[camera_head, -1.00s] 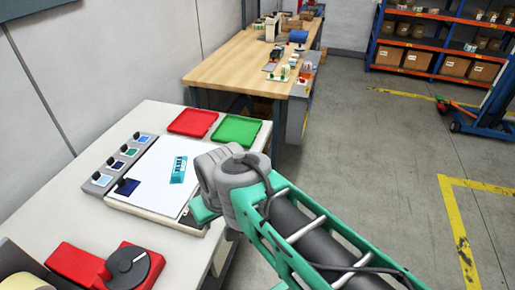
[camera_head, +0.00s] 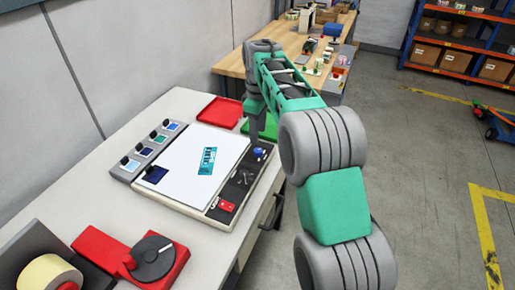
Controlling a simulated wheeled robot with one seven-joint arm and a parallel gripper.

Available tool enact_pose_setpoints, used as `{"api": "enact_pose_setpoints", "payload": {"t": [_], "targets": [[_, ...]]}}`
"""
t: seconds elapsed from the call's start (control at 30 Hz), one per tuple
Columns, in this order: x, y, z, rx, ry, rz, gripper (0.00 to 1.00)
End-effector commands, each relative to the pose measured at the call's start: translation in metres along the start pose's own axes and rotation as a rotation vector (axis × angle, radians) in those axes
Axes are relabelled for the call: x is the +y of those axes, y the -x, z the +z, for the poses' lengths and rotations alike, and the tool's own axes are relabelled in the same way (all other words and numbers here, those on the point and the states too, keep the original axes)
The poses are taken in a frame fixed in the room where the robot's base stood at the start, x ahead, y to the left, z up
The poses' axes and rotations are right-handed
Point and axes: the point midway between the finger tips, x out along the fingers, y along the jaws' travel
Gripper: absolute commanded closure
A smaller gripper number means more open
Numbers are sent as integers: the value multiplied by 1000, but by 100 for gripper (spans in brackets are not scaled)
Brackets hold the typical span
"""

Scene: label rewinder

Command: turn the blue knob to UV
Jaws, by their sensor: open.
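The blue knob (camera_head: 258,152) sits at the far end of a dark control strip (camera_head: 240,180) along the right side of a white light panel (camera_head: 185,165). My arm reaches over from the right and bends down, and my gripper (camera_head: 255,139) hangs just above or beside the knob. It is small and partly hidden by my arm; it looks open, and I cannot tell whether its fingers touch the knob. The knob's pointer and markings are too small to read.
A red tray (camera_head: 219,111) and a green tray (camera_head: 268,128) lie behind the panel; my arm partly covers the green one. Small colour samples on a grey strip (camera_head: 150,150) line the panel's left side. A red rewinder (camera_head: 135,258) stands at the front.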

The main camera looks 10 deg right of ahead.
Motion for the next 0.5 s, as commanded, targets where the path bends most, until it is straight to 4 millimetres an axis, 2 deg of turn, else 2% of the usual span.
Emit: {"api": "enact_pose_setpoints", "payload": {"t": [0.17, 0.5], "targets": [[8, -15, -5, -7, 43, -10, 51], [7, -73, -5, -5, 41, -8, 51]]}}
